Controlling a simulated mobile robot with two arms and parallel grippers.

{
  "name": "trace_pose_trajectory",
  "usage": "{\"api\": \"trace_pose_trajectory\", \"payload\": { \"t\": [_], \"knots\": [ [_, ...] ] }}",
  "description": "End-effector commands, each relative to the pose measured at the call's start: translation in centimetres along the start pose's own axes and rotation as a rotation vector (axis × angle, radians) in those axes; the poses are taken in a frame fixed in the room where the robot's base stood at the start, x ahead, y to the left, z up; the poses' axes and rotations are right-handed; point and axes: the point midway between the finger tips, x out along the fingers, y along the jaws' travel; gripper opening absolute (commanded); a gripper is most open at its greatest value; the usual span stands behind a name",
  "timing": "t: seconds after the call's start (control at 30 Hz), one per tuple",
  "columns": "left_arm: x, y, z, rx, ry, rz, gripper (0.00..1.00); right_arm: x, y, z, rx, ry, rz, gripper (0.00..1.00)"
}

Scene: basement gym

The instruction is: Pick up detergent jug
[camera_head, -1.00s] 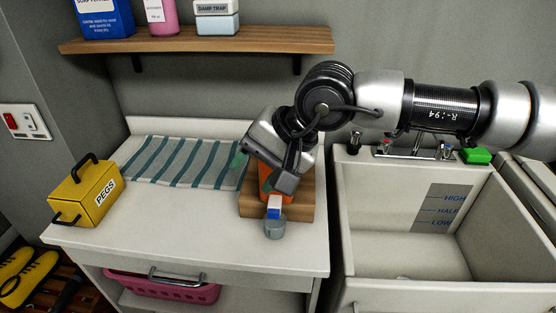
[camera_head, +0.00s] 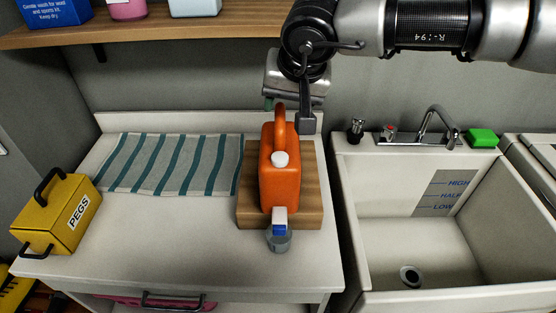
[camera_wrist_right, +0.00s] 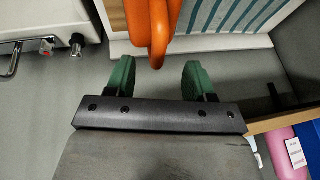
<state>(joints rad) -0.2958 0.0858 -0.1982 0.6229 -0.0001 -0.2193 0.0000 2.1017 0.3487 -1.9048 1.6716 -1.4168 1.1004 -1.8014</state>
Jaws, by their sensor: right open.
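The orange detergent jug (camera_head: 280,178) stands upright on a wooden block (camera_head: 311,190) on the white counter. It has a white cap and a loop handle at its top. My right gripper (camera_head: 287,106) is just behind and above the jug, close to the handle; the jug hides part of it. In the right wrist view, the green fingertips (camera_wrist_right: 155,80) are apart with nothing between them. The orange handle (camera_wrist_right: 150,28) lies just beyond the fingertips there. Whether a finger touches it I cannot tell. My left gripper is not in view.
A grey cup with a blue-and-white item (camera_head: 279,236) stands in front of the block. A white sink (camera_head: 440,240) with a tap is on the right. A shelf (camera_head: 150,28) hangs above.

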Motion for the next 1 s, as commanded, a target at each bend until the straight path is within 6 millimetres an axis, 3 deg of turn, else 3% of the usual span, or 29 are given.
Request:
{"api": "trace_pose_trajectory", "payload": {
  "t": [0.2, 0.53, 0.83, 0.87, 1.0],
  "knots": [
    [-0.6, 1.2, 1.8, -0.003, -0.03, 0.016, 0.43, 2.0, 0.0, 0.0, 0.0, -0.001, 0.0, 0.54],
    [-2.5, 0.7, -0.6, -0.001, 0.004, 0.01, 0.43, 6.3, 0.1, 0.1, 0.0, -0.003, 0.0, 0.54],
    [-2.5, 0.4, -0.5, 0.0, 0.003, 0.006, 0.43, 7.2, 0.1, 0.1, 0.001, -0.001, -0.002, 0.54],
    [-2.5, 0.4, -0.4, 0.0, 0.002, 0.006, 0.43, 7.1, 0.1, 0.1, 0.001, -0.001, -0.002, 0.52],
    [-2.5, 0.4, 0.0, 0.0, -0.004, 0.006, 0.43, 7.1, 0.1, 0.1, 0.001, -0.001, -0.002, 0.31]
  ]
}}
